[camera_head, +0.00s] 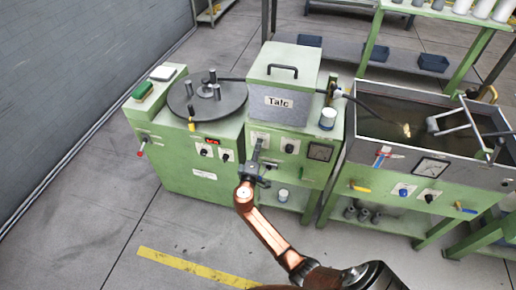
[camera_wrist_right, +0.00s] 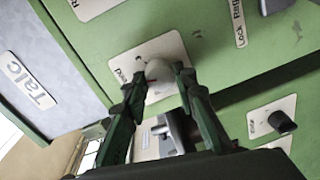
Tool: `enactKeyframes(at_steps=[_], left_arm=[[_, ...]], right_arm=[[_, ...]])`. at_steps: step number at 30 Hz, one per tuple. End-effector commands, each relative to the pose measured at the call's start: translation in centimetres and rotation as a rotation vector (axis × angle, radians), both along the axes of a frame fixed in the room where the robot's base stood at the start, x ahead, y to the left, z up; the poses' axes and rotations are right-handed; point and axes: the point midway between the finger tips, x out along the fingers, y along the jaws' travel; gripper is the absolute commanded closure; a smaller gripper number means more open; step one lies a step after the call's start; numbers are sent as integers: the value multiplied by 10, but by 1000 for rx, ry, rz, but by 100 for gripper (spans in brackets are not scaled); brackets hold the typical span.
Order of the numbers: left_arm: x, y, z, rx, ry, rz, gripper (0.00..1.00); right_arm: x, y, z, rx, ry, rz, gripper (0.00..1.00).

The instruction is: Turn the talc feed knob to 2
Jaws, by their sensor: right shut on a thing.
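The talc feed knob (camera_wrist_right: 160,70) is a pale grey rounded knob on a white plate on the green front panel. In the wrist view it sits between the fingertips of my right gripper (camera_wrist_right: 158,84), which is shut on it. The plate's lettering is partly covered, and the knob's pointer and the number it faces cannot be read. In the head view my right gripper (camera_head: 256,158) is at the panel below the box marked Talc (camera_head: 283,88) and hides most of the knob. My left gripper is not in view.
A round turntable (camera_head: 208,96) with metal posts stands to the left. A water trough (camera_head: 392,118) is at the right. Open floor lies in front.

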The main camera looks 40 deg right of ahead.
Motion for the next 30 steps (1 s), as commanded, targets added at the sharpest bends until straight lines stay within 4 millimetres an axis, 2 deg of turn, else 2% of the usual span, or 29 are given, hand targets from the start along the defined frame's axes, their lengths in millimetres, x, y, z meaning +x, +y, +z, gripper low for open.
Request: enactKeyframes(at_steps=[4, 5, 12, 23, 30], left_arm=[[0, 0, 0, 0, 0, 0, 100], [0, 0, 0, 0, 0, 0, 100], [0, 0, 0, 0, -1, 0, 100], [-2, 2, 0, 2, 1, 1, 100], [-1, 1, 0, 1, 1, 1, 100]], right_arm=[[0, 1, -1, 1, 1, 1, 98], [0, 1, -1, 1, 0, 1, 74], [0, 0, -1, 1, 0, 0, 57], [-3, 4, -1, 2, -1, 1, 57], [-31, 33, 0, 5, 0, 1, 57]])
